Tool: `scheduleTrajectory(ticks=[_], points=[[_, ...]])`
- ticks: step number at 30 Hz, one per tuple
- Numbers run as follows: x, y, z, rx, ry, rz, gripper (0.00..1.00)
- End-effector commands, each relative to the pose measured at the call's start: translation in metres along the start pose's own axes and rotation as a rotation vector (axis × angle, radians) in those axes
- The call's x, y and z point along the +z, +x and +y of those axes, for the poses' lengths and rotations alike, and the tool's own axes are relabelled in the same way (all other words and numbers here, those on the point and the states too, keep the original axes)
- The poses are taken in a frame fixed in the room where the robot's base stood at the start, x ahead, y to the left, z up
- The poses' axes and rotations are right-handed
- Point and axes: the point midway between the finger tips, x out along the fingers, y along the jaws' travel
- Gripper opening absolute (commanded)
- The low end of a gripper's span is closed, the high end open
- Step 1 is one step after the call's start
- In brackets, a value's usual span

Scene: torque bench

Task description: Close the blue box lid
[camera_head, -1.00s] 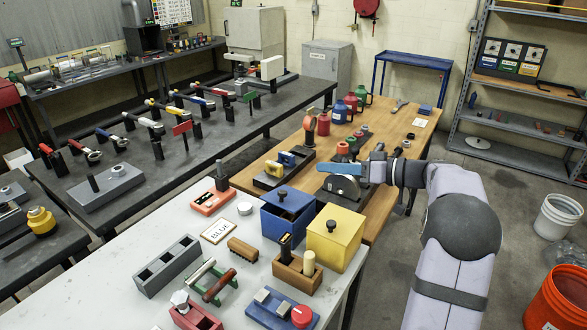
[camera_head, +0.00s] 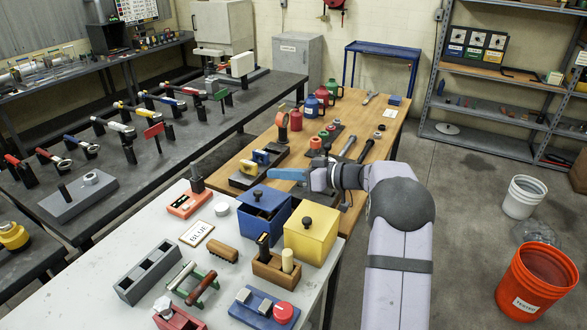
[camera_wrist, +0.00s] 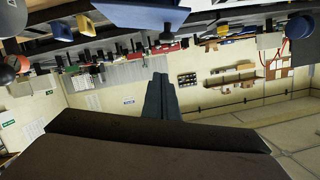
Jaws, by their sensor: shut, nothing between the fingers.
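The blue box (camera_head: 268,230) stands on the white table, left of the yellow box. Its blue lid (camera_head: 268,192) has a black knob and sits off the box, leaving a dark gap into the inside at the front. My gripper (camera_head: 273,174), with blue fingers, is shut and empty. In the head view it appears just behind and above the lid; I cannot tell the exact gap or any contact. In the wrist view its shut fingers (camera_wrist: 160,97) point into the room, and a blue panel shows at the top edge; I cannot tell whether that is the lid.
The yellow box (camera_head: 312,235) with a black knob stands close to the right of the blue box. A wooden holder (camera_head: 276,272) is in front, and a "BLUE" card (camera_head: 197,233) lies left. An orange block (camera_head: 188,205) and a white ring (camera_head: 222,209) stand nearby.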

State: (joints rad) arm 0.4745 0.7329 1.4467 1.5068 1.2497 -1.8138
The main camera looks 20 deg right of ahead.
Motion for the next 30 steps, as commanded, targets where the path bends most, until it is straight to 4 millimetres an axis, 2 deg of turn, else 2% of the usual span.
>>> scheduleTrajectory(ticks=[5,9,15,30], points=[[-0.003,0.032,-0.002,-0.004,0.002,-0.002,0.00],[0.017,0.035,-0.001,0.000,0.006,-0.002,0.00],[0.034,0.039,-0.001,0.000,0.002,-0.001,0.00],[0.040,0.040,0.000,0.000,0.000,0.000,0.00]])
